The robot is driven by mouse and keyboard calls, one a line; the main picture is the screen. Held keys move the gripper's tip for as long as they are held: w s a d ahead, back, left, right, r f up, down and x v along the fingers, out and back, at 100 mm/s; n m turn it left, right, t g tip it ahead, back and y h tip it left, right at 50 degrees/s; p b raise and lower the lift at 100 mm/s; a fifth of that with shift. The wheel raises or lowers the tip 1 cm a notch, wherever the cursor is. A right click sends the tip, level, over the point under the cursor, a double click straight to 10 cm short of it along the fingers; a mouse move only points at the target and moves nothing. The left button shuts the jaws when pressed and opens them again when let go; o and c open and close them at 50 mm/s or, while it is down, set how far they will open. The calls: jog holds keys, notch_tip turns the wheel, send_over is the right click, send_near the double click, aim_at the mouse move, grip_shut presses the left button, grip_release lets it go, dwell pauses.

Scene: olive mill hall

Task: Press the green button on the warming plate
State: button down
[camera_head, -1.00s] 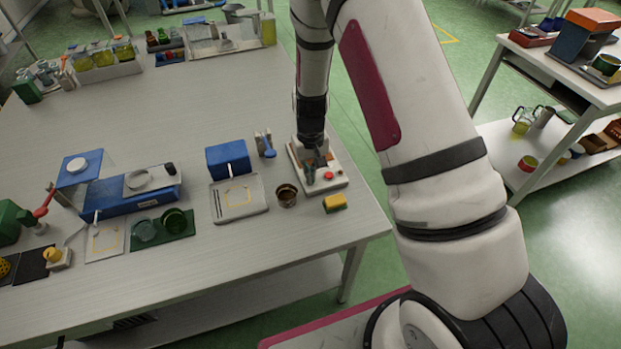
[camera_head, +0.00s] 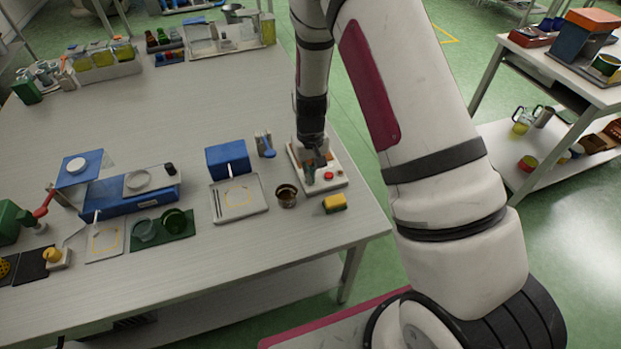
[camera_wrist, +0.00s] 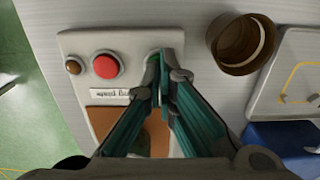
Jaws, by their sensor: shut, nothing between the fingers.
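The warming plate (camera_head: 330,181) is a pale, flat device near the right edge of the table; it also shows in the wrist view (camera_wrist: 75,45). In the wrist view its red button (camera_wrist: 106,65), a small brown knob (camera_wrist: 73,67), a label and a brown-orange pad (camera_wrist: 105,122) are visible. A sliver of the green button (camera_wrist: 154,57) shows at the fingertips, mostly hidden behind them. My gripper (camera_wrist: 163,58) is shut and empty, its tips over or at the green button. I cannot tell whether they touch it. In the head view my gripper (camera_head: 312,180) points down over the plate.
A brown metal cup (camera_head: 287,196) stands left of the plate and a yellow sponge (camera_head: 335,203) lies in front. A grey tray (camera_head: 258,207) and a blue box (camera_head: 228,158) are further left.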

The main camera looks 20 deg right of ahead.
jog(key=shift+f, duration=0.2)
dwell(0.3)
jog(key=shift+r+p, duration=1)
jog(key=shift+r, duration=2.05)
